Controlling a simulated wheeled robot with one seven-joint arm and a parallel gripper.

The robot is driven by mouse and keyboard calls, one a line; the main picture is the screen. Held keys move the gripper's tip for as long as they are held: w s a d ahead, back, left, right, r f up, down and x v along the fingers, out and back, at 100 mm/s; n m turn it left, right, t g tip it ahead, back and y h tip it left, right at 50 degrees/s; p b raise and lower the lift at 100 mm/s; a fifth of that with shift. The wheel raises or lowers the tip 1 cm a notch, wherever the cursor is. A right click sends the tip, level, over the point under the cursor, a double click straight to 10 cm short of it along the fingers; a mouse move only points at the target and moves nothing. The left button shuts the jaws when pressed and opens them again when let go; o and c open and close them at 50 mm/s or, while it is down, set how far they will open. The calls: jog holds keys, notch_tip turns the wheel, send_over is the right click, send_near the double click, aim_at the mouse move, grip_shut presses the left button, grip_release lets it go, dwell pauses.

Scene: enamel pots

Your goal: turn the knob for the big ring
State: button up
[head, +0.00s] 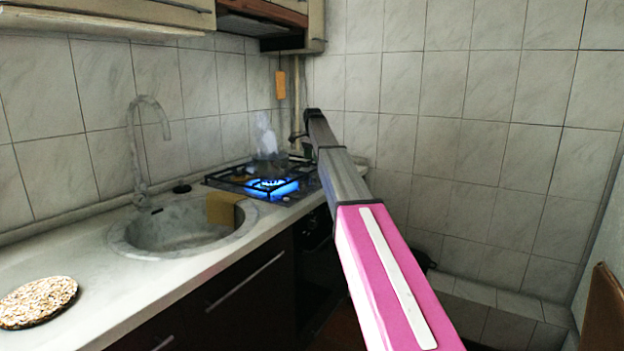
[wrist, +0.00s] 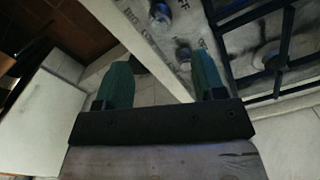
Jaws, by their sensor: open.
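The stove (head: 228,179) stands at the far end of the counter, with a blue flame (head: 272,186) on a front ring. In the wrist view, a knob (wrist: 184,54) shows between the fingers of my gripper (wrist: 162,62), closer to the right finger. Another knob (wrist: 160,14) is farther up, on the same pale marked panel (wrist: 142,32). My gripper is open and empty; whether it touches the panel I cannot tell. In the head view my arm hides the stove's right side and knobs. Which knob serves the big ring is unclear.
A dark grate (wrist: 277,47) over a burner (wrist: 267,55) lies right of the knobs. Something see-through and steamy (head: 267,145) stands at the back of the stove. The sink (head: 180,228) with a yellow cloth (head: 222,208) and a round speckled mat (head: 37,302) are to the left.

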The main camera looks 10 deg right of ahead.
aim_at(313, 178)
notch_tip(313, 178, down, 10)
jog(key=shift+f, duration=0.2)
dwell(0.3)
